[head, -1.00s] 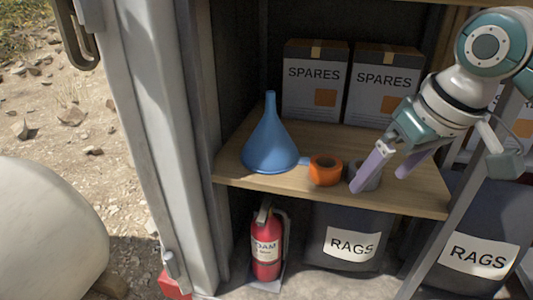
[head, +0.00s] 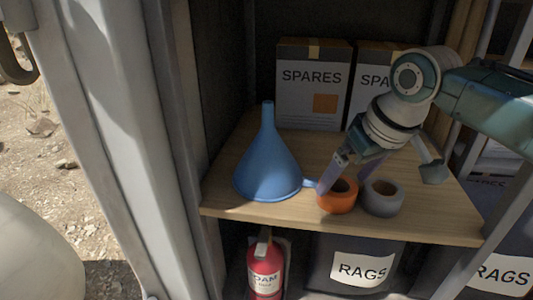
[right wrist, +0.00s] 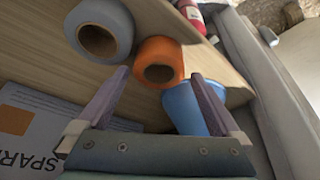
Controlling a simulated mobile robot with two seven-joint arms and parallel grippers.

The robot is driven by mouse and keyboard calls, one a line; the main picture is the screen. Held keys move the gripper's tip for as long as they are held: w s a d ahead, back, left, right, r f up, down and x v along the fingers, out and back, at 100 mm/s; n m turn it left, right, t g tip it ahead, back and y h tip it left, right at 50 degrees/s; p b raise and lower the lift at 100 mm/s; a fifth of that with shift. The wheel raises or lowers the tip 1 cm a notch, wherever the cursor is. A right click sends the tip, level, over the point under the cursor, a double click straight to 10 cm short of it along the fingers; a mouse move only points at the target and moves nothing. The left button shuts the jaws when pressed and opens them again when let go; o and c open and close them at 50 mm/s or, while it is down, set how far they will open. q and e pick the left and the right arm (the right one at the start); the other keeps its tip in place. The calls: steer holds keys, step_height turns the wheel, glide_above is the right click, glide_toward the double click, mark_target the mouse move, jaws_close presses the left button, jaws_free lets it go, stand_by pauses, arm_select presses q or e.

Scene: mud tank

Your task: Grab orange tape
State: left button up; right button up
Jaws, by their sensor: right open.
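The orange tape (head: 337,204) is a short roll lying flat near the front edge of the wooden shelf (head: 430,218). It also shows in the right wrist view (right wrist: 160,50), between and beyond the two finger tips. My right gripper (head: 342,184) is open, with its lilac fingers pointing down at the orange tape from behind and above. One finger is by the tape's left side. Whether either finger touches it is unclear. My left gripper is in no view.
A grey tape roll (head: 384,206) sits close to the right of the orange one. A blue funnel (head: 267,170) stands close on its left. A SPARES box (head: 312,105) is behind. A fire extinguisher (head: 265,270) and a RAGS bin (head: 360,268) are below the shelf.

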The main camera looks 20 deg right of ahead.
mark_target(340, 186)
steer(key=b+x, duration=0.1)
steer(key=x, duration=0.2)
steer(key=shift+w, duration=0.15)
steer(key=c, duration=1.1)
